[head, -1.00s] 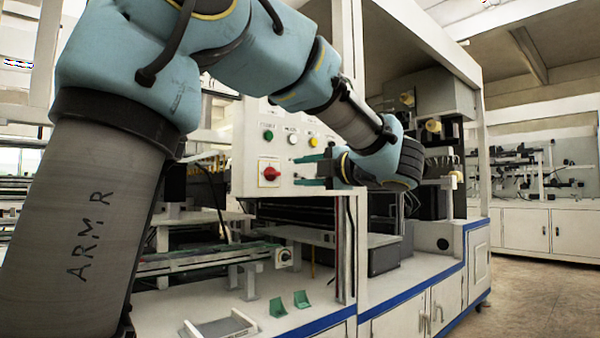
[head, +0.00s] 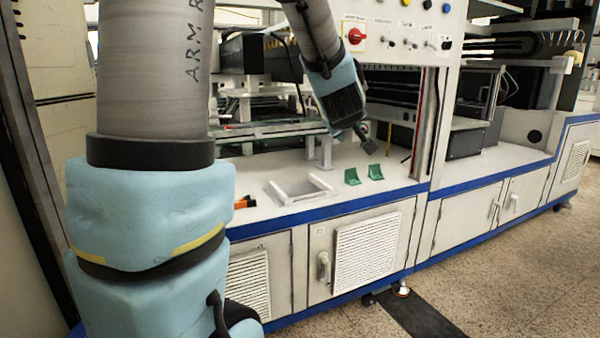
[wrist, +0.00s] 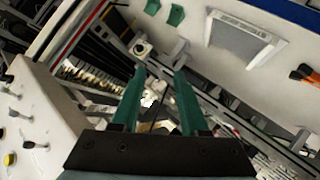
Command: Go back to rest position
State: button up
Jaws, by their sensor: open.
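My gripper (wrist: 161,72) shows in the wrist view with its two green fingers apart and nothing between them. Beyond the fingertips are the rails and dark inside of the machine. The fingers are hard to make out there. The brackets also show at the top of the wrist view (wrist: 176,14).
A shallow white tray (head: 300,187) is set on the bench, with an orange-and-black tool (head: 243,202) to its left. A control panel (head: 400,30) with a red switch stands behind, right of my arm. A rail (head: 270,130) runs along the back. The floor (head: 510,270) is clear at right.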

jog(key=s+a+f+m+g+y, duration=0.4)
jog(key=s+a+f+g, duration=0.7)
jog(key=s+a+f, duration=0.85)
notch_tip(320, 180, up, 31)
jog(key=d+m+p, duration=0.1)
jog(key=p, duration=2.8)
jog(key=shift+s+f+m+h+p, duration=0.2)
jog(key=shift+s+m+h+p, duration=0.15)
jog(key=shift+s+h, duration=0.1)
jog(key=shift+o, duration=0.2)
